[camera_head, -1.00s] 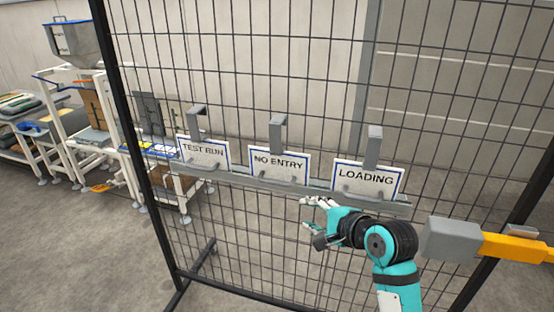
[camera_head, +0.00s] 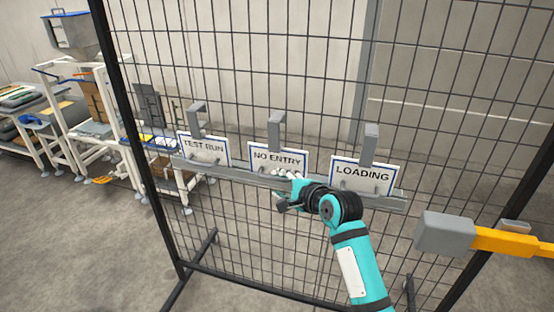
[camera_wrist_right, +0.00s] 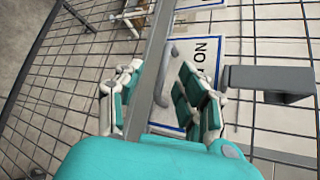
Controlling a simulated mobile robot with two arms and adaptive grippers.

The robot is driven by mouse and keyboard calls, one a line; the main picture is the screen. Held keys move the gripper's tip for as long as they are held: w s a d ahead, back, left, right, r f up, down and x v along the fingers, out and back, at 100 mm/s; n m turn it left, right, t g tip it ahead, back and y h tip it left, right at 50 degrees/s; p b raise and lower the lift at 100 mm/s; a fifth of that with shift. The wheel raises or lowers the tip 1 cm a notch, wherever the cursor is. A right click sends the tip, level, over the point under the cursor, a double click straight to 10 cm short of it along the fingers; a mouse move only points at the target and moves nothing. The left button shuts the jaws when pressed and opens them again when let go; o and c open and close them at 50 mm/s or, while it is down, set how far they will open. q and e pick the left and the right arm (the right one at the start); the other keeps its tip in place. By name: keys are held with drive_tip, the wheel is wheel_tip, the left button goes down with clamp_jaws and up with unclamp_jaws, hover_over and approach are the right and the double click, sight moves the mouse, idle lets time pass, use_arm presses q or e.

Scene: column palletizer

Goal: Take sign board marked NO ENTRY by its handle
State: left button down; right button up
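The NO ENTRY sign board (camera_head: 262,158) is a white plate with a blue border, hanging by a grey hook (camera_head: 275,128) in the middle of three signs. My right gripper (camera_head: 282,188) is at its lower edge and partly covers it and its handle. In the right wrist view the sign (camera_wrist_right: 208,48) appears turned sideways, with its grey bar handle (camera_wrist_right: 166,70) between the spread fingers of my open right gripper (camera_wrist_right: 161,72). Whether a finger touches the handle cannot be told. My left gripper is not in view.
The TEST RUN sign (camera_head: 203,147) hangs to the left and the LOADING sign (camera_head: 362,174) to the right, close by. A grey rail (camera_head: 232,175) runs along the signs on a black mesh fence (camera_head: 330,75). White-framed equipment (camera_head: 75,125) stands behind at left.

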sight(272, 178)
drive_tip(key=x, duration=0.1)
drive_tip(key=p+x, duration=0.1)
drive_tip(key=x, duration=0.3)
drive_tip(key=shift+w+d+r, duration=0.1)
drive_tip(key=shift+w+r, duration=0.05)
drive_tip(key=shift+r, duration=0.15)
drive_tip(key=shift+c, duration=0.3)
clamp_jaws()
drive_tip(key=shift+r, duration=0.1)
